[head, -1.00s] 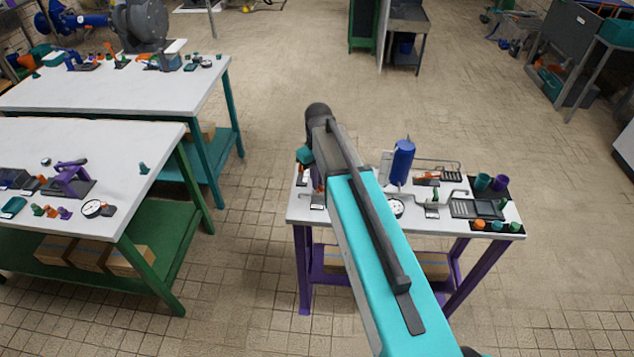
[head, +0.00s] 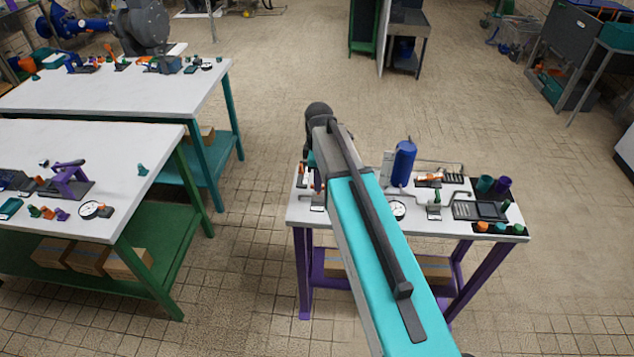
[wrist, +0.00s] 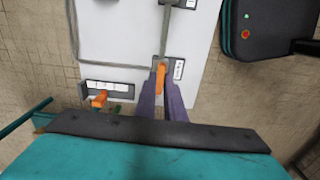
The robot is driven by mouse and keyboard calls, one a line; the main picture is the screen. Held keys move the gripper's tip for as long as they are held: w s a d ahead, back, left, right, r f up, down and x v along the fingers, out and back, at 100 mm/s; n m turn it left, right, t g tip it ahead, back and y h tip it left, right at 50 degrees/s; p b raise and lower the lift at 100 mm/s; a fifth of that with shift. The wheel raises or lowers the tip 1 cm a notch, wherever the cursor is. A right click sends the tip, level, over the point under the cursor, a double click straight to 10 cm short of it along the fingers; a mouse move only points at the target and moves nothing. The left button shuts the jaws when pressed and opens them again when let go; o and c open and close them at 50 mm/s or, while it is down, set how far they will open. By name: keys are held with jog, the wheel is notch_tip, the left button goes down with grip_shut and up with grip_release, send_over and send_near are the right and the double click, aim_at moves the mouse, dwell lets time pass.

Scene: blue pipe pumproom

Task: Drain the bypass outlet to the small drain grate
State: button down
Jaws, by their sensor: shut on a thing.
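In the wrist view my gripper (wrist: 162,88) has purple fingers shut on an orange handle (wrist: 160,73). The handle sits at the near end of a grey pipe (wrist: 165,35) on a white board, beside a small label plate (wrist: 178,69). A second orange handle (wrist: 98,100) is on a bracket to the left, apart from my fingers. In the head view my arm hides the gripper. A blue cylinder (head: 403,163) stands on the bench with grey piping and a dark grate (head: 465,210) to its right. I cannot read which outlet is the bypass.
Two larger tables (head: 110,145) with tools stand on the left. The tiled floor (head: 285,65) behind the bench is open.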

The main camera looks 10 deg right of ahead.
jog(key=shift+w+r+n, duration=0.1)
jog(key=shift+w+n, duration=0.05)
jog(key=shift+n, duration=0.15)
jog(key=c, duration=1.8)
grip_release()
jog(key=shift+c, duration=0.2)
notch_tip(320, 180, up, 14)
jog(key=b, duration=0.3)
jog(key=shift+f, duration=0.2)
